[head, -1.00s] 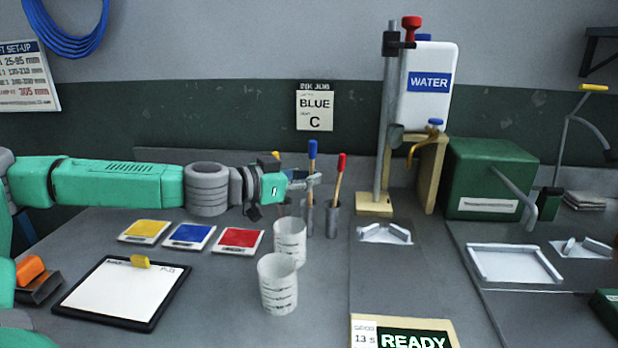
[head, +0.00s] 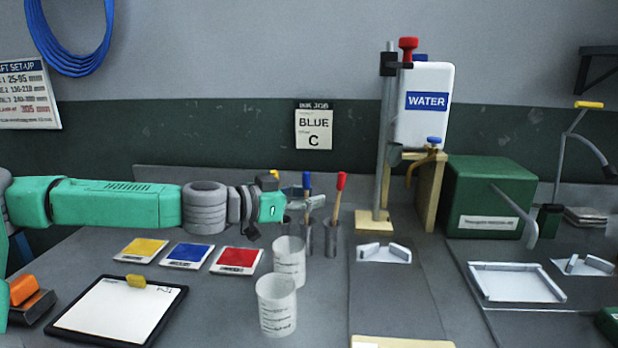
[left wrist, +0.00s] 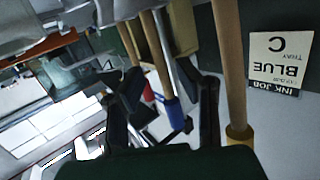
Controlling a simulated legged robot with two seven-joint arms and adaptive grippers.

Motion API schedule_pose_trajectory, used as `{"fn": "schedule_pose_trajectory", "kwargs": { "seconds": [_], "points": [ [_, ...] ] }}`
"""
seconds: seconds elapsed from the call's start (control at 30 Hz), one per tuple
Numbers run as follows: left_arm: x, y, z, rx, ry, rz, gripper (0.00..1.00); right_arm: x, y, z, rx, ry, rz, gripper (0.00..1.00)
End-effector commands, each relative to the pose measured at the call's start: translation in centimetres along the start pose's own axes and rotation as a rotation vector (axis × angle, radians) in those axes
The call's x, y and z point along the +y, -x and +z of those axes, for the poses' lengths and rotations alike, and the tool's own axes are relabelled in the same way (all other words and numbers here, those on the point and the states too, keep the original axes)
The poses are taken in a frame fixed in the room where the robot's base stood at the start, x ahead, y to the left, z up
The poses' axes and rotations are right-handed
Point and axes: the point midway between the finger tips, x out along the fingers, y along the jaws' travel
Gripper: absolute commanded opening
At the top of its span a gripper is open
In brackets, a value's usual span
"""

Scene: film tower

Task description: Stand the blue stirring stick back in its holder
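The blue stirring stick (head: 306,183) has a blue handle end and a wooden shaft. It stands nearly upright, its lower part in a grey metal holder (head: 307,238). My left gripper (head: 308,199) is at its upper part, reaching in from the left and partly covering the shaft. In the left wrist view, the blue end (left wrist: 171,112) shows between two dark fingers, which are spread with gaps beside it. The left gripper looks open around the stick. My right gripper is not in view.
A red-ended stick (head: 340,183) stands in another holder just right. A yellow-ended stick (left wrist: 238,130) is close beside the left gripper. Two clear cups (head: 276,312) stand in front. A metal post (head: 382,150) and water tank (head: 425,125) stand to the right.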

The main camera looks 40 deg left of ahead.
Motion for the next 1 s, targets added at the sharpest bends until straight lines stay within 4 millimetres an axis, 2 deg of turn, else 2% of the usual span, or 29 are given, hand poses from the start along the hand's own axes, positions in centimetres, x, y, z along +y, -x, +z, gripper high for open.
{"fn": "schedule_pose_trajectory", "kwargs": {
  "seconds": [0.5,0.7,1.0],
  "points": [
    [-0.5,1.1,-7.4,0.004,-0.002,0.001,0.29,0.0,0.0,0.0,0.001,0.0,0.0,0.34],
    [-0.6,1.3,-8.8,0.001,-0.001,0.001,0.29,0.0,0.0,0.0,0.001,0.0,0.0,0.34],
    [-0.6,1.4,-9.1,-0.001,0.001,0.002,0.29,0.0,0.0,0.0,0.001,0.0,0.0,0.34]
  ]
}}
